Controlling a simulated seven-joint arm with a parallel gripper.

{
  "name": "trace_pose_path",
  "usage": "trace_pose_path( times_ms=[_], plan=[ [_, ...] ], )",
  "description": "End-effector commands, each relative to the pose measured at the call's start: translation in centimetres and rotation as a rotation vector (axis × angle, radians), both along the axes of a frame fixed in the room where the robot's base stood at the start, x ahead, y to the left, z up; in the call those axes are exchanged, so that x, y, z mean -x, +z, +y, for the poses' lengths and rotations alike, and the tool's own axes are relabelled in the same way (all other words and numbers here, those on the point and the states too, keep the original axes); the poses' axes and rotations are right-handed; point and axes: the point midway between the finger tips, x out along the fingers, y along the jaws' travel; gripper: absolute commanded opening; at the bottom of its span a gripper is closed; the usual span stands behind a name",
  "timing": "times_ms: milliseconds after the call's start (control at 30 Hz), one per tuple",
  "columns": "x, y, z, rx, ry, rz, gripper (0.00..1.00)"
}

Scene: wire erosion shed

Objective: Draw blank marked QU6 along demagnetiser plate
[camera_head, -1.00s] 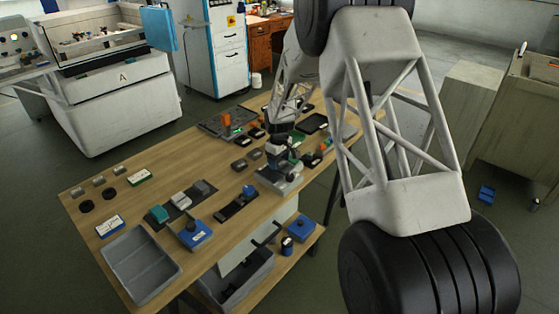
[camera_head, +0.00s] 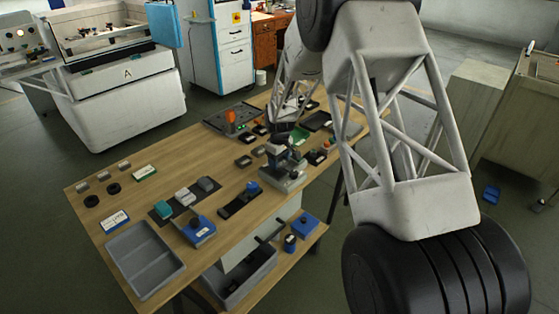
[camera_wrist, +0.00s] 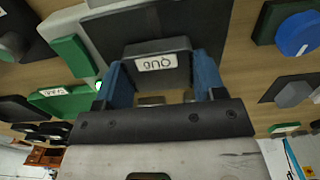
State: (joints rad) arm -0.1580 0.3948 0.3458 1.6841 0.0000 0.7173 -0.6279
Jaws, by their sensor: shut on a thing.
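My gripper (camera_wrist: 165,85) has blue fingers and is shut on a dark grey blank (camera_wrist: 158,62). The blank's white label shows QU6 upside down in the wrist view. Beyond the blank lies a dark flat plate (camera_wrist: 205,22) with a pale grey body at its left, which looks like the demagnetiser plate. I cannot tell whether the blank touches it. In the head view my gripper (camera_head: 281,142) is small, over the grey device (camera_head: 284,179) at the middle of the bench, and the blank is hard to make out.
The wooden bench (camera_head: 150,205) is crowded around my gripper. A green block (camera_wrist: 72,56) and a green labelled piece (camera_wrist: 62,100) are close at the left; a blue round knob (camera_wrist: 298,33) is at the right. A grey divided tray (camera_head: 148,262) stands at the front left.

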Motion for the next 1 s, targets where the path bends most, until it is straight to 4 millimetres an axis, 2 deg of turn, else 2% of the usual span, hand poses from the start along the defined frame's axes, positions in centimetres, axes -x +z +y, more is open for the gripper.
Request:
trace_pose_path(
  times_ms=[1000],
  plan=[
    [1.8,0.1,1.8,-0.001,0.000,-0.001,0.24]
  ],
)
